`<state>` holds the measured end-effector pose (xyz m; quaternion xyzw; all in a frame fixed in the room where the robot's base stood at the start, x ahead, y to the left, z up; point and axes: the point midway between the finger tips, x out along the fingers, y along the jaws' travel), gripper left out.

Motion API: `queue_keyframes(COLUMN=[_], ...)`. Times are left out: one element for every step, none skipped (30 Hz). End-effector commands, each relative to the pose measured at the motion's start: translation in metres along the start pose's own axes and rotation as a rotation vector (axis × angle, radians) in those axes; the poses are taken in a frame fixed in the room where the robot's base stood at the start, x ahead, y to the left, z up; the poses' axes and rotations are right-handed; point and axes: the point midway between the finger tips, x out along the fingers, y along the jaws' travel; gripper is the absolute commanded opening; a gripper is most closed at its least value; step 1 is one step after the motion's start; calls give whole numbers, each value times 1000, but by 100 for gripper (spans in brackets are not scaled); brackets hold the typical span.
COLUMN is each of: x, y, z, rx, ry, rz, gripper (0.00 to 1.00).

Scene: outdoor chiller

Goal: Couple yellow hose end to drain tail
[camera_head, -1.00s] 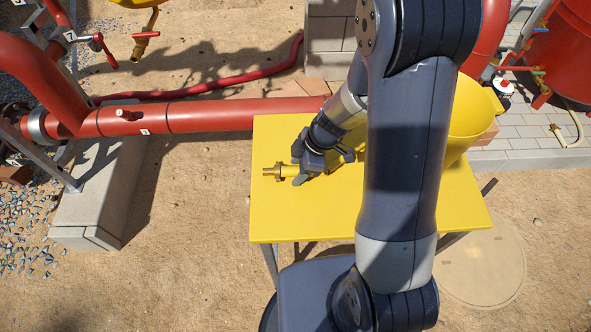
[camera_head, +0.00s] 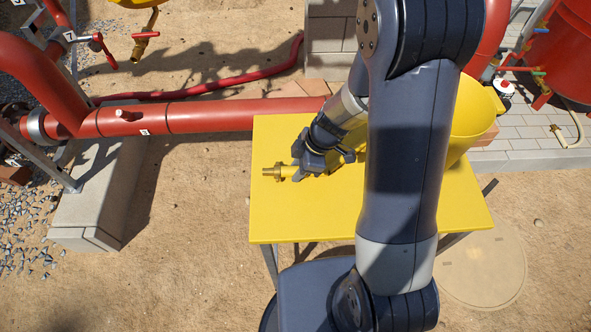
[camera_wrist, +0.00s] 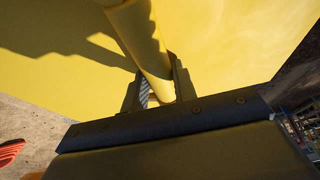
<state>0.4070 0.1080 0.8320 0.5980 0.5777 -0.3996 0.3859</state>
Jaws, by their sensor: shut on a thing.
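The yellow hose end with its brass coupling (camera_head: 274,172) lies over the yellow table, the brass pointing left. My gripper (camera_head: 306,172) is around the yellow part just behind the brass. In the wrist view my gripper (camera_wrist: 158,88) is shut on the yellow hose end (camera_wrist: 138,35), which runs up between the fingers.
The yellow table (camera_head: 290,222) has bare room at its front left. A yellow bucket-like container (camera_head: 472,118) stands at the right. A thick red pipe (camera_head: 215,114) crosses behind the table. A red-handled valve (camera_head: 102,45) is near the brass fitting. A concrete plinth (camera_head: 100,205) stands left.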

Motion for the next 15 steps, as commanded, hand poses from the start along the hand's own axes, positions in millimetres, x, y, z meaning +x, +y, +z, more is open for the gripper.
queue_keyframes(x=[0, 0, 0, 0, 0, 0, 0, 0, -1, -1, -1, -2, -3, -3, -4], y=[0, 0, 0, 0, 0, 0, 0, 0, 0, 0, 0, 0, 0, 0, 0], z=[0, 0, 0, 0, 0, 0, 0, 0, 0, 0, -1, -1, -1, -2, -2], rx=[0, 0, 0, 0, 0, 0, 0, 0, 0, 0, 0, 0, 0, 1, 1], ry=[0, 0, 0, 0, 0, 0, 0, 0, 0, 0, 0, 0, 0, 0, 0], rz=[0, 0, 0, 0, 0, 0, 0, 0, 0, 0, 0, 0, 0, 0, 1], gripper=[0, 0, 0, 0, 0, 0, 0, 0, 0, 0, 0, 0, 0, 0, 0])
